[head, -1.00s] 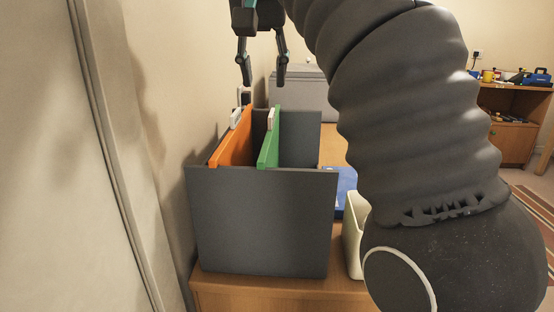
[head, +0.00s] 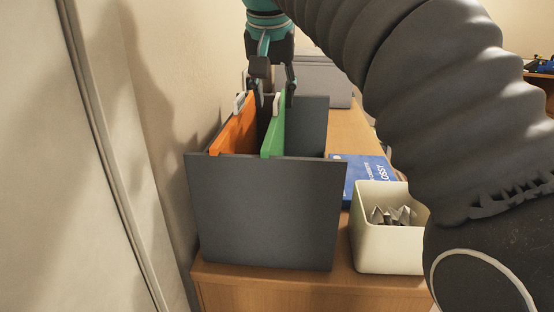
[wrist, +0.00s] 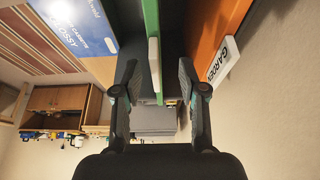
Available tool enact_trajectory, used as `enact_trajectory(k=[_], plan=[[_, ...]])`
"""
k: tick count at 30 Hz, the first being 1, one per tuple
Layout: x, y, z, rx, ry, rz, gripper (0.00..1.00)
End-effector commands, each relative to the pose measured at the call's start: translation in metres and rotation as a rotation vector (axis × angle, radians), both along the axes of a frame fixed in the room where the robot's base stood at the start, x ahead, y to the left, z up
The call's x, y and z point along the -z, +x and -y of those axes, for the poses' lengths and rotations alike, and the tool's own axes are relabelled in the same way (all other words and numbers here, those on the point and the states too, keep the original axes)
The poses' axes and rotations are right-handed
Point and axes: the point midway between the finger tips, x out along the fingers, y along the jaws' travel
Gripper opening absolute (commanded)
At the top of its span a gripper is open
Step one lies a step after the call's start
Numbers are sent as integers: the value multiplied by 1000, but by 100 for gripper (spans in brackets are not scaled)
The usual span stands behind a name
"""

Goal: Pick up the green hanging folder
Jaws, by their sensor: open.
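The green hanging folder (head: 275,132) stands upright in a dark grey file box (head: 265,215), to the right of an orange folder (head: 234,133). Its white tab (head: 276,103) shows on its top edge. My gripper (head: 274,98) is open and points down at the far end of the green folder, one finger on each side of it. In the wrist view the green folder (wrist: 150,25) and its blank white tab (wrist: 155,62) lie between the open fingers (wrist: 158,75), with gaps visible. The orange folder's tab (wrist: 222,62) is lettered and lies beyond the finger on the right.
The box stands on a wooden desk (head: 285,287) close to the wall at left. A blue packet (head: 350,172) and a cream bin (head: 385,255) with pale pointed pieces stand at its right. A grey box (head: 322,80) is behind.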

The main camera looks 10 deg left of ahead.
Motion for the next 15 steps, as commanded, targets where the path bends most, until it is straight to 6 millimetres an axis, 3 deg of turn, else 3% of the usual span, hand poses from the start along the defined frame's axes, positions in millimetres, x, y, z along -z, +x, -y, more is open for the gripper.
enact_trajectory(k=[15], plan=[[48, 21, 4, 0, 0, 1, 42]])
